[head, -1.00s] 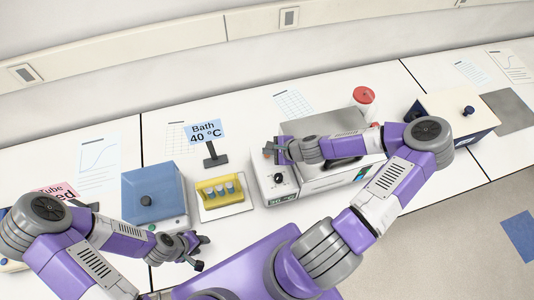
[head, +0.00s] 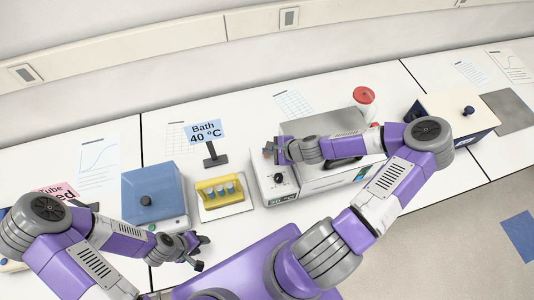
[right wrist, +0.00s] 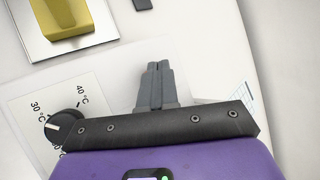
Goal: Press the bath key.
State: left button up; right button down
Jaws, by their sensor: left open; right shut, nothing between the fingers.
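The bath (head: 330,185) is a grey and white box with a black dial knob (head: 278,179) and a green display (head: 283,198) on its left end panel. The knob also shows in the right wrist view (right wrist: 65,127), beside printed 30 °C and 40 °C marks. My right gripper (head: 270,152) is shut and empty, over the far part of this panel. In the right wrist view its fingers (right wrist: 154,70) are together, right of the knob. I cannot make out the key; the gripper may hide it. My left gripper (head: 203,252) is open and empty near the bench's front edge.
A sign (head: 205,133) reading "Bath 40 °C" stands behind a yellow tube rack (head: 222,207). A blue box (head: 153,193) is left of the rack. A red-lidded jar (head: 364,96) stands behind the bath. A cream and dark blue device (head: 455,120) is at right.

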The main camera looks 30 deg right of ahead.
dwell(0.4)
pick_arm(q)
jog(key=shift+f+b, duration=0.3)
pick_arm(e)
jog(key=shift+f, duration=0.5)
pick_arm(q)
jog(key=shift+r, duration=0.15)
pick_arm(e)
jog(key=shift+r, duration=0.1)
pick_arm(q)
jog(key=shift+r+p, duration=0.4)
jog(key=shift+p, duration=0.1)
pick_arm(e)
jog(key=shift+r, duration=0.4)
pick_arm(q)
notch_tip(320, 180, up, 6)
jog(key=p, duration=0.5)
jog(key=shift+f+p, duration=0.1)
jog(key=shift+p, duration=0.3)
pick_arm(e)
notch_tip(320, 180, up, 6)
